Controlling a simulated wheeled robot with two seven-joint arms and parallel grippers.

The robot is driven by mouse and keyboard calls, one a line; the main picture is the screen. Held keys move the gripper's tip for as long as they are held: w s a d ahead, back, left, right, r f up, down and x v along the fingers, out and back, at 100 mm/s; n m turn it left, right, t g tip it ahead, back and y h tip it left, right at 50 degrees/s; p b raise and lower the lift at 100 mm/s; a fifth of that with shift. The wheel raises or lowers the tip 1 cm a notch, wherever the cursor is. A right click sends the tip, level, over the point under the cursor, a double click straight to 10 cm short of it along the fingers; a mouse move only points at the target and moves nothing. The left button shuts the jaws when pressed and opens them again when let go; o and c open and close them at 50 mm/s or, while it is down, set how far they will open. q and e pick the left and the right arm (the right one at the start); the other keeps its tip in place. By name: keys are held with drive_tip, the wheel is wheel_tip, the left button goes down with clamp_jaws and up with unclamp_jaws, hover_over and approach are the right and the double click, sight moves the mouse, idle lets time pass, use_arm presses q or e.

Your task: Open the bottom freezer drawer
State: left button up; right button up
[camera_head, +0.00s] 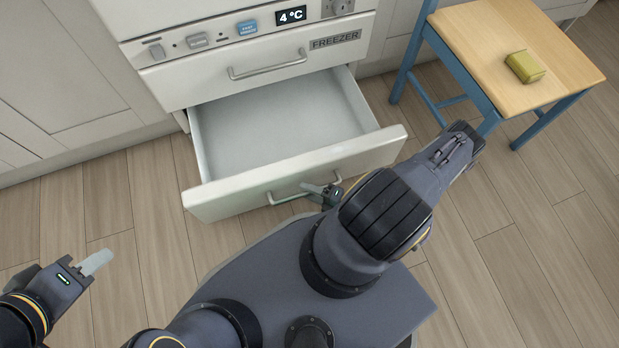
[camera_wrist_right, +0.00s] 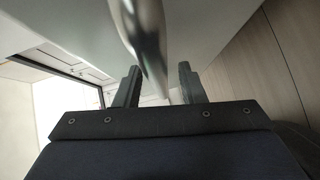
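The bottom freezer drawer (camera_head: 270,182) is white and stands pulled well out below the panel marked FREEZER; its inside (camera_head: 275,125) is empty. Its metal bar handle (camera_head: 290,197) is on the front face. My right gripper (camera_head: 325,190) is at the right end of this handle, partly hidden by my arm. In the right wrist view the handle (camera_wrist_right: 148,45) passes between the two fingers (camera_wrist_right: 160,88), which stand apart with gaps beside the bar. My left gripper (camera_head: 97,262) is over the floor at the lower left, away from the drawer; its fingers overlap in view.
Above is a closed drawer with a handle (camera_head: 268,68) and a control panel with a 4 °C display (camera_head: 291,15). A blue-legged wooden stool (camera_head: 500,50) with a yellow-green block (camera_head: 524,66) stands at the right. The wooden floor (camera_head: 150,220) left of the drawer is clear.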

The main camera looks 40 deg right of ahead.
drive_tip(key=p+v, duration=0.1)
drive_tip(key=v, duration=0.7)
drive_tip(key=shift+w, duration=0.1)
idle(0.5)
